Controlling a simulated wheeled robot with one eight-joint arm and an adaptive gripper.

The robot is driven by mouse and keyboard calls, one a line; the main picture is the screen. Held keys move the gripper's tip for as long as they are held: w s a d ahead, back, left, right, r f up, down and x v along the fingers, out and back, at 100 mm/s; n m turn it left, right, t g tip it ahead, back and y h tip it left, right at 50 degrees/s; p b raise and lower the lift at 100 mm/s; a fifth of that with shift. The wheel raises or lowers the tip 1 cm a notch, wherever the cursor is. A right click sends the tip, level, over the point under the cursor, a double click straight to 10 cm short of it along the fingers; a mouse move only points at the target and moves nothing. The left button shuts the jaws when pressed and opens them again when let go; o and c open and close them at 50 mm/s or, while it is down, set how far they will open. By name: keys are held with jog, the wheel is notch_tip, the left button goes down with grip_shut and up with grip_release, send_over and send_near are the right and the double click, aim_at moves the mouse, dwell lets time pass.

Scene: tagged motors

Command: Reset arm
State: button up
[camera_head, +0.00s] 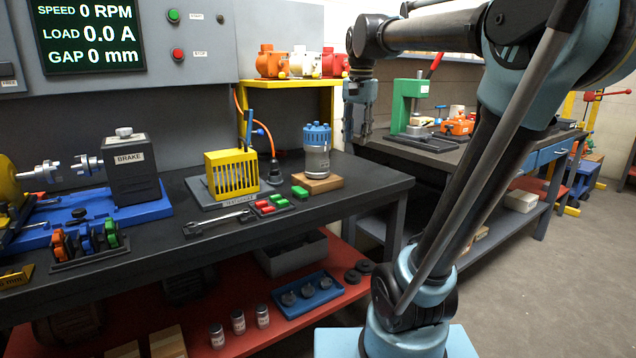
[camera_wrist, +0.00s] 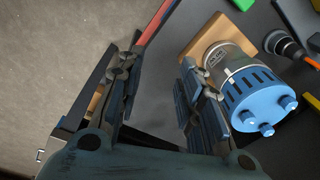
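My gripper (camera_head: 357,136) hangs pointing down in the head view, to the right of the blue-capped grey motor (camera_head: 317,155) and apart from it. In the wrist view my gripper (camera_wrist: 157,68) has its two fingers spread, with nothing between them. The motor (camera_wrist: 245,88) lies to the right of the fingers there. It stands upright on a wooden block (camera_head: 320,184) on the dark workbench (camera_head: 374,188). My arm reaches up from the lower right and bends over at the top.
A yellow slotted gauge (camera_head: 231,174) stands left of the motor, with a wrench (camera_head: 214,222) in front. Red and green blocks (camera_head: 268,206) lie nearby. A green press (camera_head: 404,104) stands on the second bench. A yellow shelf (camera_head: 303,83) holds orange, white and red housings.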

jog(key=s+d+f+n, duration=0.2)
jog(key=s+f, duration=0.4)
jog(key=f, duration=0.4)
jog(key=s+d+f+n, duration=0.2)
jog(key=s+d+f, duration=0.1)
jog(key=s+f, duration=0.4)
jog(key=s+d+f+n+t, duration=0.1)
jog(key=s+f, duration=0.5)
jog(key=f, duration=0.7)
jog(key=shift+s+d+n, duration=0.3)
jog(key=shift+d+n, duration=0.6)
jog(key=shift+d, duration=0.05)
jog(key=shift+f, duration=0.1)
